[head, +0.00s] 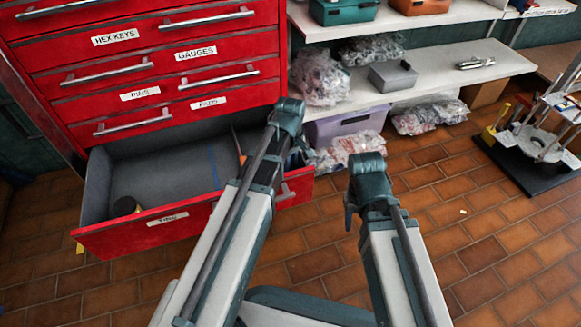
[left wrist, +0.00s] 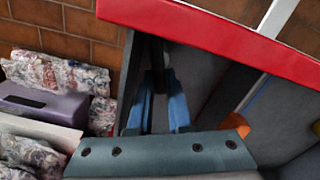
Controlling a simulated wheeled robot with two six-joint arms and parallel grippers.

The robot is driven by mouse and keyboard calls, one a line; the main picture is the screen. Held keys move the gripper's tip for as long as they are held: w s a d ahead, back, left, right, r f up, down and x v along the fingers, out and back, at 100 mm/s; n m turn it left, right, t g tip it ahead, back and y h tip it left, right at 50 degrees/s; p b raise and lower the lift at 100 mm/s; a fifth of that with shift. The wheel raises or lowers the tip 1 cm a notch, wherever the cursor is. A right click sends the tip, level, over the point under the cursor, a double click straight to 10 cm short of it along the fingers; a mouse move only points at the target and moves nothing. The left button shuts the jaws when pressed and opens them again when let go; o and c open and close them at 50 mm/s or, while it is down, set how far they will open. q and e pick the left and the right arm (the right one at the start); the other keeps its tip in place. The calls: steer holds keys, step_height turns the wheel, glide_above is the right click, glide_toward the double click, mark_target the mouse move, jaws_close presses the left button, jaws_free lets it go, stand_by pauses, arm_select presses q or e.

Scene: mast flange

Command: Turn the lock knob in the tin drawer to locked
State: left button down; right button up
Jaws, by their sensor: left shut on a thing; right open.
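The tin drawer (head: 160,228) is the open red bottom drawer, grey inside; its red front also crosses the top of the left wrist view (left wrist: 215,30). My left gripper (left wrist: 163,90) reaches down into the drawer's right end. Its blue fingers are shut on a narrow dark piece (left wrist: 167,72), which looks like the lock knob. The knob's marking and turn position cannot be made out. In the head view my left arm hides the knob and most of that gripper. My right gripper (head: 352,208) is open and empty over the floor, right of the drawer; its fingertips barely show.
Shelves (head: 440,75) with bags and bins stand right of the cabinet. A purple bin (head: 345,124) sits low beside the drawer.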

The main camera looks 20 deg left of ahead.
arm_select(q)
steer(key=m, duration=0.4)
steer(key=shift+w+d+m, duration=0.2)
steer(key=shift+d+m, duration=0.05)
steer(key=shift+m, duration=0.05)
steer(key=c, duration=1.1)
jaws_free()
